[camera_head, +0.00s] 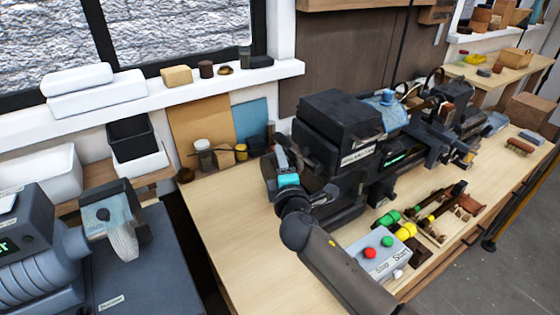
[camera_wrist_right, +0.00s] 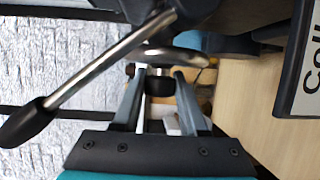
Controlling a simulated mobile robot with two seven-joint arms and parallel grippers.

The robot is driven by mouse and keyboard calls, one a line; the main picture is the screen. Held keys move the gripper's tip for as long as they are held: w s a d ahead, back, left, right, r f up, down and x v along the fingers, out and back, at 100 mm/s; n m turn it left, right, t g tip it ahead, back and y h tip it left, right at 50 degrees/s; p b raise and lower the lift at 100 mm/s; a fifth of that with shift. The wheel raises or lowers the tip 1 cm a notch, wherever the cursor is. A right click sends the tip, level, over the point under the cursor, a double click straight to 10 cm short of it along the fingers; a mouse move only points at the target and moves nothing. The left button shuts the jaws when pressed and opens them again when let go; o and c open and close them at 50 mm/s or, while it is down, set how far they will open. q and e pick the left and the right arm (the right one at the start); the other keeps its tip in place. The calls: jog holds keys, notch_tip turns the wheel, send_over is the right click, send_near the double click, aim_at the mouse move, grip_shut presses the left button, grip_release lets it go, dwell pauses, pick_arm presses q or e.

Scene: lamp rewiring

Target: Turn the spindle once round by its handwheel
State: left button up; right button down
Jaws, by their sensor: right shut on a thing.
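The dark lathe (camera_head: 340,120) stands on the wooden bench, its headstock end facing left. My right gripper (camera_head: 279,152), with a turquoise band, is at that left end, and my arm comes up to it from the lower right. In the right wrist view, the gripper's fingers (camera_wrist_right: 159,88) are on either side of a dark knob (camera_wrist_right: 160,84) with a bright neck. Just above it is a silver disc of the handwheel (camera_wrist_right: 172,57). The gripper is shut on the handwheel; the exact contact is hard to see. The spindle is hidden. My left gripper is out of view.
A silver lever with a black grip (camera_wrist_right: 28,122) crosses close to the fingers. A control box (camera_head: 378,260) with red and green buttons sits right of my forearm. Jars (camera_head: 203,155) and boards stand behind the gripper. The bench (camera_head: 235,240) is clear at the front left.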

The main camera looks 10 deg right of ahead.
jog(key=shift+f, duration=0.1)
dwell(0.4)
jog(key=shift+c, duration=2.3)
grip_release()
jog(key=s+r, duration=0.1)
jog(key=s, duration=1.4)
jog(key=shift+a+b, duration=0.35)
jog(key=shift+b, duration=0.1)
jog(key=shift+s, duration=0.1)
